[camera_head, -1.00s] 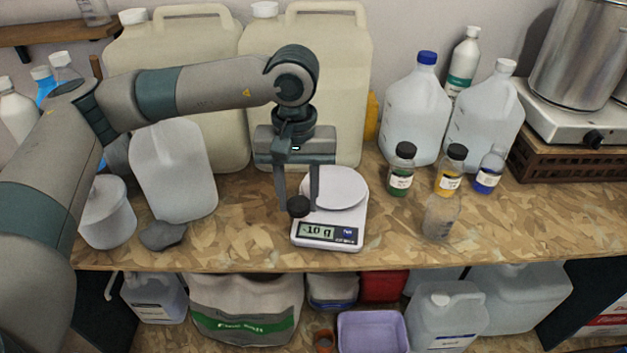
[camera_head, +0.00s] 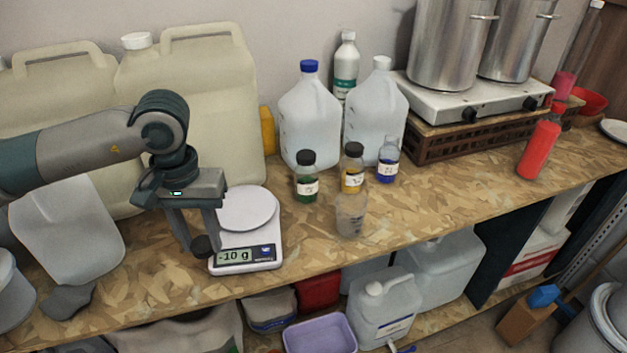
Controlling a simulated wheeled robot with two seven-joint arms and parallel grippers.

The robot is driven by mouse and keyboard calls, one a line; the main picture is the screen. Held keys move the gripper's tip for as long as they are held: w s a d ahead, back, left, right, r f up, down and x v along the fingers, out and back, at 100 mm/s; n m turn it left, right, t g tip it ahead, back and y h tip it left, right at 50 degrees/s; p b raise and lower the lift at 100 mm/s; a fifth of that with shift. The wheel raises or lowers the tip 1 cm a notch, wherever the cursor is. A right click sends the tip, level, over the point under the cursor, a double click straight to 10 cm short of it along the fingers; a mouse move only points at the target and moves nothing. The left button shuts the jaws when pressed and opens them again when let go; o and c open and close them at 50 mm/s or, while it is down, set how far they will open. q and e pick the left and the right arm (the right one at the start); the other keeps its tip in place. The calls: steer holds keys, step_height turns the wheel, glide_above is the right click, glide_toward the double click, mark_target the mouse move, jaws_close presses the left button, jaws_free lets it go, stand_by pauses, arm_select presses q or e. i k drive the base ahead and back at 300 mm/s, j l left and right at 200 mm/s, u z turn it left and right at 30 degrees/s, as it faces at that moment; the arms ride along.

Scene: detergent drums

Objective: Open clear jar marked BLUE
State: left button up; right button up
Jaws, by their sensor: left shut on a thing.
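The blue jar (camera_head: 387,166) is a small clear jar with blue contents and a white label. It stands upright at the right of the small jars, and no black cap shows on its neck. My left gripper (camera_head: 200,240) is shut on a small black cap (camera_head: 203,247), at the left edge of the white scale (camera_head: 247,257), well left of the blue jar. I cannot tell whether the cap touches the scale or table. My right gripper is not in view.
Black-capped green (camera_head: 306,180) and yellow (camera_head: 352,167) jars stand left of the blue jar. An uncapped clear jar (camera_head: 350,218) stands in front. Large jugs (camera_head: 310,120) and a hotplate with steel pots (camera_head: 470,95) stand behind. The table's front right is clear.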

mark_target(389, 154)
steer(key=i+l+u, duration=0.1)
steer(key=l+u, duration=0.25)
steer(key=l, duration=0.8)
steer(key=l+u, duration=0.3)
steer(key=l, duration=0.85)
